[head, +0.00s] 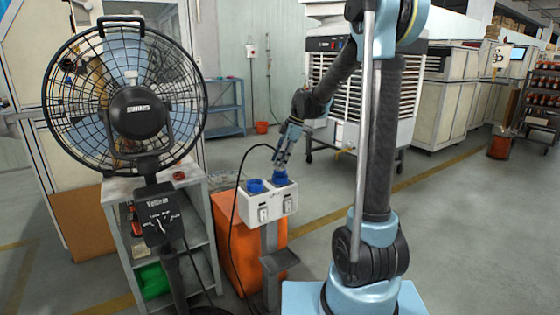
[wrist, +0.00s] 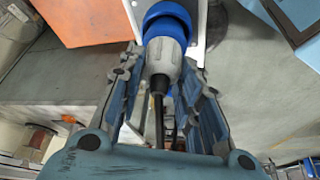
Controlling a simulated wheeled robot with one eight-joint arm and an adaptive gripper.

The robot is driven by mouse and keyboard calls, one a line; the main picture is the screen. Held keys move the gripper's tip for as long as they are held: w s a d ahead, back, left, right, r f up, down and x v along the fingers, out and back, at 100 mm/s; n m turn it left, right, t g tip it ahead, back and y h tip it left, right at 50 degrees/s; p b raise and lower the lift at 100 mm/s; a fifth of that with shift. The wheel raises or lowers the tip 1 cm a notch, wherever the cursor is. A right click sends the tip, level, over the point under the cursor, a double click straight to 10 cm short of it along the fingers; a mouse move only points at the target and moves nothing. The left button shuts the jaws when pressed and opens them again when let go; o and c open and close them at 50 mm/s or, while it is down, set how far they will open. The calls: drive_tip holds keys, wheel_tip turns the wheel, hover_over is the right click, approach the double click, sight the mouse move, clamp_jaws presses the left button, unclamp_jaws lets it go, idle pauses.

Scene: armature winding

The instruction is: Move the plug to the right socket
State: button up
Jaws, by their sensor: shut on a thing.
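The plug has a grey body (wrist: 165,62) and a black cable at its rear in the wrist view. My gripper (wrist: 163,85) is shut on it, with one finger on each side. It also shows in the head view (head: 281,160), pointing down over the right socket (head: 281,177) of the white socket box (head: 268,203). In the wrist view a blue round part (wrist: 168,18) surrounds the plug's front end. I cannot tell how deep the plug sits in the right socket. The left socket (head: 255,186) is blue and has no plug in it.
The black cable (head: 239,190) loops left from my gripper and down past the box. An orange cabinet (head: 232,250) stands behind the box's post. A large fan (head: 135,110) and a grey shelf (head: 200,235) stand to the left.

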drive_tip(key=shift+f, duration=0.45)
drive_tip(key=o, duration=0.8)
drive_tip(key=shift+o, duration=0.2)
drive_tip(key=v, duration=1.1)
idle(0.5)
drive_tip(key=shift+w+a, duration=0.1)
